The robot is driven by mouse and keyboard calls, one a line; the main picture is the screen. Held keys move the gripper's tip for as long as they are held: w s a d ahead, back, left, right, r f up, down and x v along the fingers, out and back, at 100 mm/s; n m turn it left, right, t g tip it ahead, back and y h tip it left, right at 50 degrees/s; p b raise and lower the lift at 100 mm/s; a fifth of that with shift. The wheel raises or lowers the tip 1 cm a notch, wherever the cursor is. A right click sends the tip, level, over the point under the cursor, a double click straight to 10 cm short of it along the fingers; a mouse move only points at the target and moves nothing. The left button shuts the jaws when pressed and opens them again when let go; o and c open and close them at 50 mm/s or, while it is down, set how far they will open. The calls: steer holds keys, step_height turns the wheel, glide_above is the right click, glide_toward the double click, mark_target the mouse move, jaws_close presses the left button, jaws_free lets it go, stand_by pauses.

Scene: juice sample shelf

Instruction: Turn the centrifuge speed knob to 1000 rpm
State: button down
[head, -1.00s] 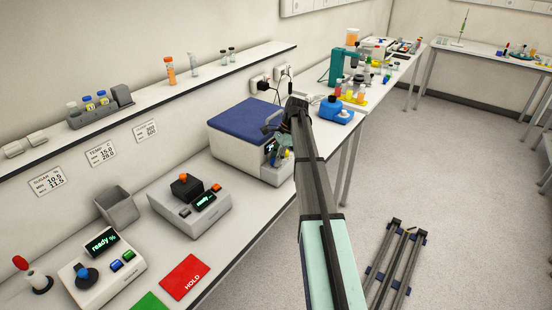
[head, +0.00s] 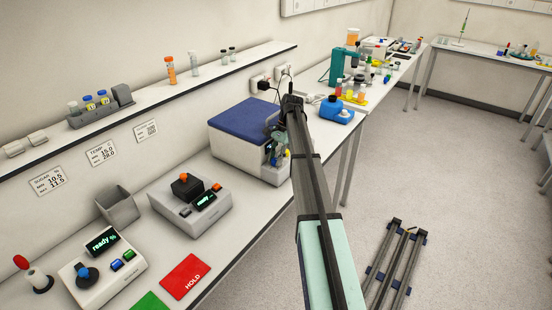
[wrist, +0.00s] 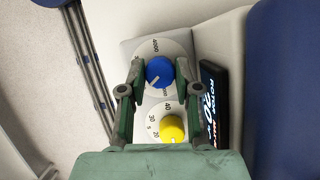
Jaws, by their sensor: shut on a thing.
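The centrifuge (head: 241,147) is a white box with a dark blue lid on the bench. Its front panel shows in the wrist view, with a blue speed knob (wrist: 159,71) on a round dial marked 4000 and 1000. A yellow knob (wrist: 172,130) on a smaller-numbered dial sits below it, beside a dark display (wrist: 213,105). My gripper (wrist: 158,74) has its two green fingers on either side of the blue knob, shut on it. The knob's white pointer line appears to slant down-left. In the head view, my arm partly hides the panel.
A grey device with an orange-topped black block (head: 187,187) stands left of the centrifuge. A wall shelf (head: 150,98) runs behind the bench. The floor to the right is mostly clear.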

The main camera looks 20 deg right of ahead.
steer(key=shift+s+f, duration=0.1)
steer(key=c, duration=0.8)
jaws_free()
steer(key=shift+c, duration=0.2)
steer(key=shift+w, duration=0.2)
steer(key=shift+r, duration=0.2)
